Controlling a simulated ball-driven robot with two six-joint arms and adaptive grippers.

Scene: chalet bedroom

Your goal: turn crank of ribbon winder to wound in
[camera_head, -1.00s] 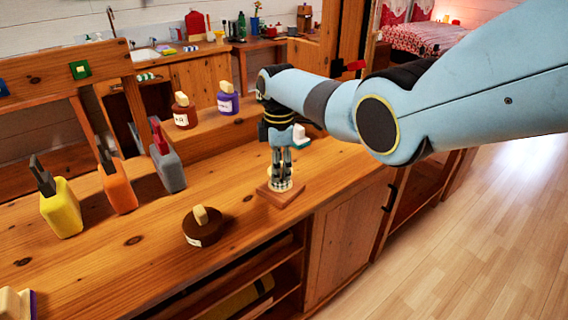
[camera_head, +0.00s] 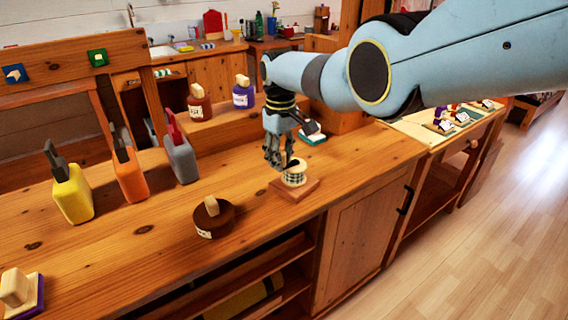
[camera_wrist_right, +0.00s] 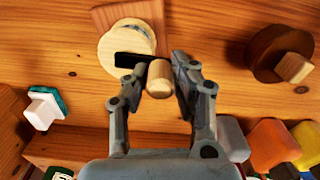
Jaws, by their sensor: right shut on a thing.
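The ribbon winder stands on the bench, with a square wooden base (camera_head: 307,188) and an upright spool (camera_head: 295,179) wound with a checked ribbon. In the right wrist view its round pale top (camera_wrist_right: 120,42) carries a dark crank arm (camera_wrist_right: 128,60) that ends in a light wooden knob (camera_wrist_right: 160,80). My right gripper (camera_head: 277,162) reaches down at the left side of the spool. In the wrist view the right gripper (camera_wrist_right: 161,74) has its fingers on both sides of the knob, shut on it. My left gripper is not in view.
A brown round block (camera_head: 215,221) with a wooden handle lies in front left of the winder. Yellow (camera_head: 73,196), orange (camera_head: 131,178) and grey (camera_head: 182,160) holders stand farther left. A teal-and-white piece (camera_head: 313,136) lies behind the winder. Bench between is clear.

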